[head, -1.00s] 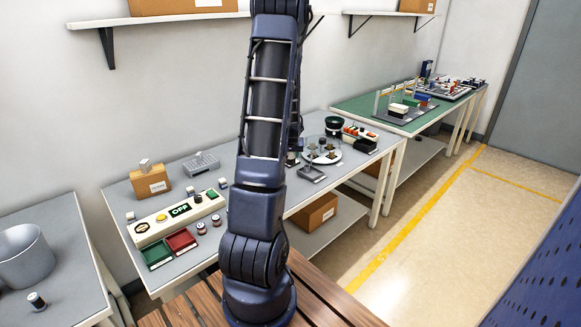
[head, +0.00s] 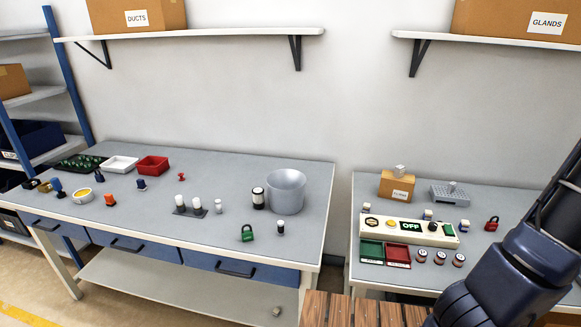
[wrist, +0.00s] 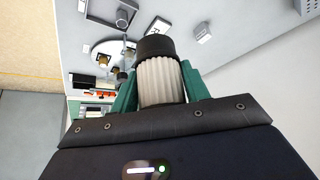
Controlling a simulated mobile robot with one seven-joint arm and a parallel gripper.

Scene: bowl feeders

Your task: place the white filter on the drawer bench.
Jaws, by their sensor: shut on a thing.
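The white filter (wrist: 160,80) is a ribbed white cylinder with a black cap. In the wrist view it stands between the green fingers of my gripper (wrist: 161,92), which is shut on it. My gripper is outside the head view. The drawer bench (head: 235,228) fills the left and middle of the head view, with a grey top and blue drawers (head: 215,262) along its front. Another white cylinder with black ends (head: 258,199) stands on it beside a grey bucket (head: 285,192).
The bench also carries a green padlock (head: 247,233), a small black-and-white part (head: 281,228), white cylinders on a dark stand (head: 190,206), and red (head: 152,165) and white trays (head: 119,164). Its front middle is mostly clear. A second bench with an OFF panel (head: 410,226) stands right, across a gap.

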